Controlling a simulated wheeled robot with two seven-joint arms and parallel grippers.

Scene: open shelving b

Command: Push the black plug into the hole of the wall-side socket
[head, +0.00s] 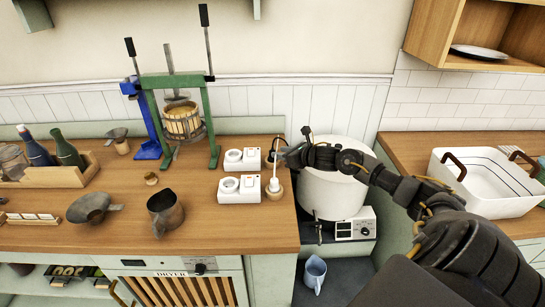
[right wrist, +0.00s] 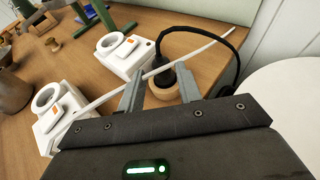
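The wall-side socket (head: 242,160) is a white block with a round ring-shaped hole, on the wooden counter near the wall. It also shows in the right wrist view (right wrist: 124,52). The black plug (right wrist: 166,76) stands in a round wooden holder (right wrist: 163,93) to its right, with a black cord looping away. In the head view my right gripper (head: 287,156) partly hides the plug. The right wrist view shows the gripper (right wrist: 160,70) open, one finger on each side of the plug. I cannot tell whether they touch it. My left gripper is not in view.
The white cord (right wrist: 205,44) crosses close to the fingers. A green press (head: 183,120) stands left; a white pot (head: 333,187) stands right.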

